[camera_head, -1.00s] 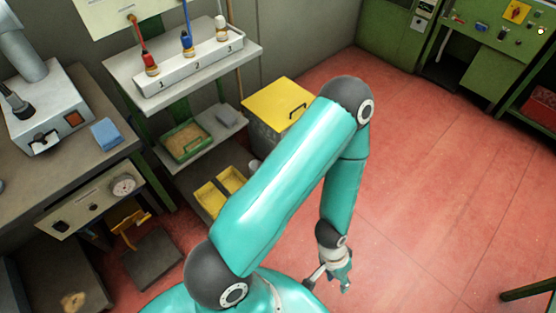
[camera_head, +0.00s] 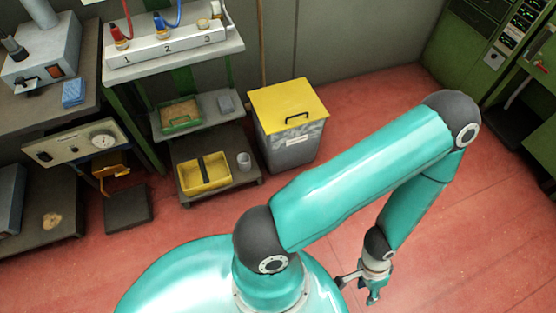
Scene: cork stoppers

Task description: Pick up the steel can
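A small grey can (camera_head: 244,161), which looks like the steel can, stands upright on the lower shelf (camera_head: 222,187) of the rack, right beside a yellow two-part tray (camera_head: 205,174). Nothing hides it. My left gripper (camera_head: 358,288) hangs over the red floor at the bottom right, well apart from the can and to its right. Its fingers are spread and nothing shows between them. My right gripper is not in view.
A grey bin with a yellow lid (camera_head: 288,104) stands right of the rack. A middle shelf (camera_head: 198,116) with a green-edged tray (camera_head: 181,115) hangs over the lower one. Red floor (camera_head: 330,205) is open in front of the rack and bin.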

